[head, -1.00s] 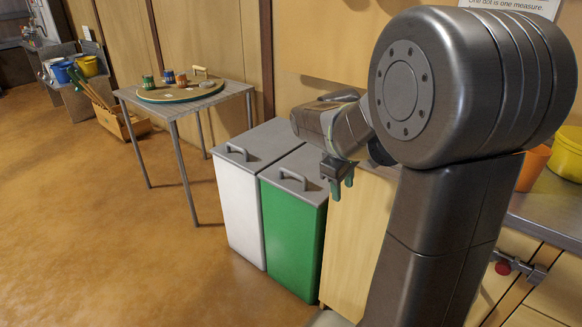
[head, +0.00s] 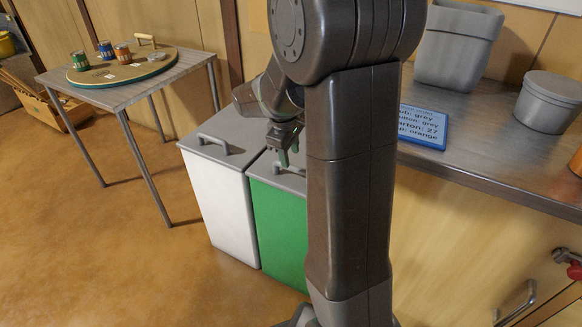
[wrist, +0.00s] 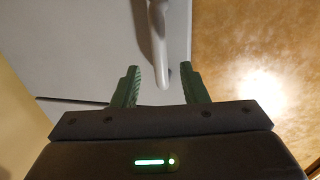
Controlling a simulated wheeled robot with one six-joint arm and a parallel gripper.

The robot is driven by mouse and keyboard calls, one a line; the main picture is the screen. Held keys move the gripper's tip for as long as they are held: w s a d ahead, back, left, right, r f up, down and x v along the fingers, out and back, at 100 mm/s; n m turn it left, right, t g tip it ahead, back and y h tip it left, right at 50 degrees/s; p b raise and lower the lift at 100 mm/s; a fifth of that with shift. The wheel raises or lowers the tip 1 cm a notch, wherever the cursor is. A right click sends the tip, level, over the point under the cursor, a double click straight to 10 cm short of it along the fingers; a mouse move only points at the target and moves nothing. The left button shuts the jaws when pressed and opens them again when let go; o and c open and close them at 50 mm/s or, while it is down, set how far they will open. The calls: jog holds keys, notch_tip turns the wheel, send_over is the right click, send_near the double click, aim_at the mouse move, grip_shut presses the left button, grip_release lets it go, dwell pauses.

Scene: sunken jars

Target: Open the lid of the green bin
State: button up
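The green bin (head: 278,235) stands beside the counter, partly hidden behind my arm. Its grey lid (head: 262,170) looks shut, and its handle is mostly hidden in the head view. My gripper (head: 290,155) points down over this lid. In the wrist view, my gripper (wrist: 159,68) is open, its two green fingers apart. A light grey bar handle (wrist: 157,35) on the grey lid (wrist: 95,45) runs into the space between the fingers. I cannot tell how far above the handle the fingertips are; neither finger visibly touches it.
A white bin (head: 222,205) with a grey handled lid stands left, close beside the green one. A table (head: 190,85) with a round board (head: 125,68) and small tins is farther left. The counter (head: 480,150) holds grey pots and a blue sign (head: 422,127). Floor in front is clear.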

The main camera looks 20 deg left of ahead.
aim_at(292, 166)
jog(key=shift+w+f+b, duration=0.25)
jog(key=shift+f, duration=0.85)
jog(key=shift+w+f+b, duration=0.2)
jog(key=shift+f+b, duration=0.05)
jog(key=shift+f, duration=0.8)
jog(key=shift+c, duration=0.2)
grip_shut()
